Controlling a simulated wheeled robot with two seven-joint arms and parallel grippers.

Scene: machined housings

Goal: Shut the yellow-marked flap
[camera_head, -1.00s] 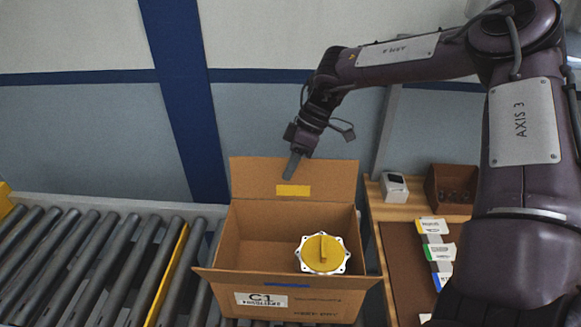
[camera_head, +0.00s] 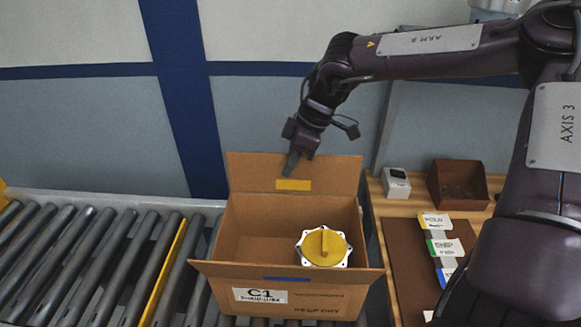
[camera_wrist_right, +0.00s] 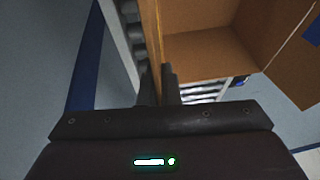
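The yellow-marked flap (camera_head: 335,174) is the far flap of an open cardboard box (camera_head: 323,304). It stands up, with a yellow patch (camera_head: 293,185) on its inner face. My right gripper (camera_head: 291,162) points down at its top edge, just above the patch, with one finger in front of the flap. In the right wrist view, my two fingers (camera_wrist_right: 159,85) are close together with the flap's edge (camera_wrist_right: 151,35) between them; they look shut on it. A housing with a yellow cover (camera_head: 323,246) sits in the box. My left gripper is out of view.
The near flap, with a blue mark (camera_head: 287,279), is folded outward. A roller conveyor (camera_head: 90,262) lies left. Right is a wooden bench with a small white device (camera_head: 396,184), a brown bin (camera_head: 457,186) and labelled cards (camera_head: 441,247). A wall stands behind.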

